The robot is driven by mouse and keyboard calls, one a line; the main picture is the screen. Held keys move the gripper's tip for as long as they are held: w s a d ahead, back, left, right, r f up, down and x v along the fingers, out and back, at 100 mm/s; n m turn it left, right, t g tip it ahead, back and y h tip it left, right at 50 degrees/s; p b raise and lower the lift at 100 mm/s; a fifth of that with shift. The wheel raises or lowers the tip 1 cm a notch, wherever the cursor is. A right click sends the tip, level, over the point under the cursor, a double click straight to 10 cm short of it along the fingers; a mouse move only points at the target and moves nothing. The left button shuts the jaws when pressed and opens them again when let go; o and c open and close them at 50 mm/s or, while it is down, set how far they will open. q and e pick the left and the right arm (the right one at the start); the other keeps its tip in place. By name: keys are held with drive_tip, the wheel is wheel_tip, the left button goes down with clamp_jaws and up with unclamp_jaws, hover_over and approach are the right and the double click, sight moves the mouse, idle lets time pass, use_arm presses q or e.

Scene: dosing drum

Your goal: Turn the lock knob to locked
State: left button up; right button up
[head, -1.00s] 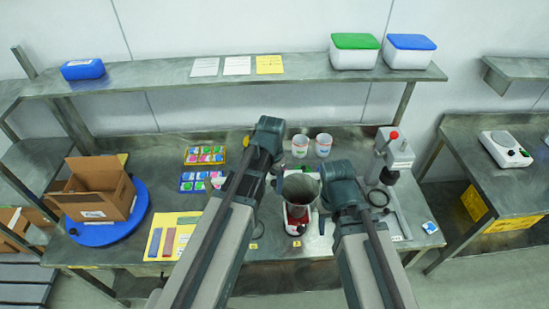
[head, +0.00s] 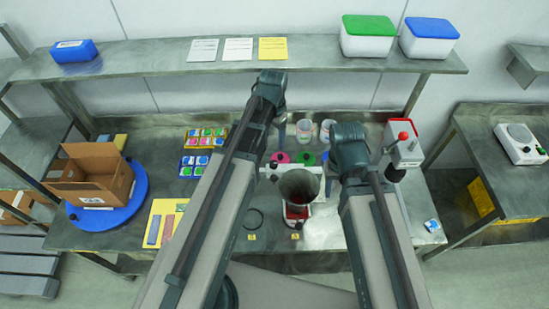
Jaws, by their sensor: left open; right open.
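A dark grey open-topped metal drum (head: 299,187) stands on a red base (head: 296,212) at the middle of the bench. A pale bracket (head: 265,174) with a small black knob (head: 273,165) shows at the drum's left; I cannot tell for sure whether this is the lock knob, or its setting. My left gripper (head: 281,133) is open, behind and above the drum, its fingers small and partly hidden by my arm. My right gripper (head: 328,166) is open at the drum's right; its fingers are mostly hidden behind its wrist.
White cups (head: 304,131) and magenta (head: 281,157) and green (head: 304,159) discs lie behind the drum. A red-knobbed lever device (head: 404,148) stands right. A cardboard box (head: 95,182) sits on a blue turntable (head: 130,205) at left. A shelf (head: 160,66) runs above the bench.

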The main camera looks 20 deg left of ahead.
sight(274, 163)
use_arm(q)
wheel_tip(274, 163, down, 14)
drive_tip(key=b, duration=1.3)
drive_tip(key=shift+w+b, duration=0.1)
drive_tip(key=shift+b, duration=0.25)
drive_tip(key=shift+r, duration=0.1)
clamp_jaws()
